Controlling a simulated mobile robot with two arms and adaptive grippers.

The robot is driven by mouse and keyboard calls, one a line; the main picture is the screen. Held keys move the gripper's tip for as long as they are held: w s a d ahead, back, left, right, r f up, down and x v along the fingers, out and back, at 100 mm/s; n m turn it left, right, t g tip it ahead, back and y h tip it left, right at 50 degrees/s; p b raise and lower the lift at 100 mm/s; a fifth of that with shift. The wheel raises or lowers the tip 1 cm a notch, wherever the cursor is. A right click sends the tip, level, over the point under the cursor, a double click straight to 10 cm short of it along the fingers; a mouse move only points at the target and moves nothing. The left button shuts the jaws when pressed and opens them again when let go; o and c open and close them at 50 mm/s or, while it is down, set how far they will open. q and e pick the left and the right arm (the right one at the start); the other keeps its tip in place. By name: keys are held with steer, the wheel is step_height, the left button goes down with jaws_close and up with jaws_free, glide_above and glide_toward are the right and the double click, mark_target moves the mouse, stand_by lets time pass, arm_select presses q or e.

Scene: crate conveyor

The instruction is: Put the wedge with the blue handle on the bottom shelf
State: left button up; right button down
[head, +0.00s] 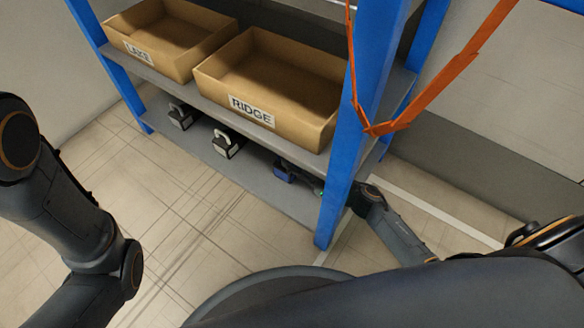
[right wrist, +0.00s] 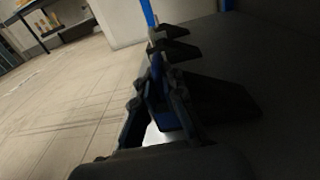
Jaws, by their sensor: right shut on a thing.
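The wedge with the blue handle (head: 282,175) is at the right end of the bottom shelf (head: 190,155), in line with two dark wedges with pale handles, the left one (head: 180,116) and the middle one (head: 227,143). My right gripper (head: 303,177) reaches in past the blue front post and is shut on the blue-handled wedge. In the right wrist view the blue part (right wrist: 160,108) shows between the fingers (right wrist: 155,100). The wedge is at shelf level; I cannot tell whether its full weight rests there. My left gripper is out of view; only its arm shows.
The blue front post (head: 345,150) stands close beside my right forearm. Above are a cardboard box marked LAKE (head: 165,40) and one marked RIDGE (head: 270,85). Tiled floor (head: 165,210) in front is clear.

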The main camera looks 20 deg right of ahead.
steer(key=shift+f, duration=0.15)
steer(key=shift+f, duration=0.15)
steer(key=c, duration=1.9)
jaws_free()
steer(key=shift+f, duration=0.1)
steer(key=o, duration=0.5)
steer(key=shift+c, duration=0.2)
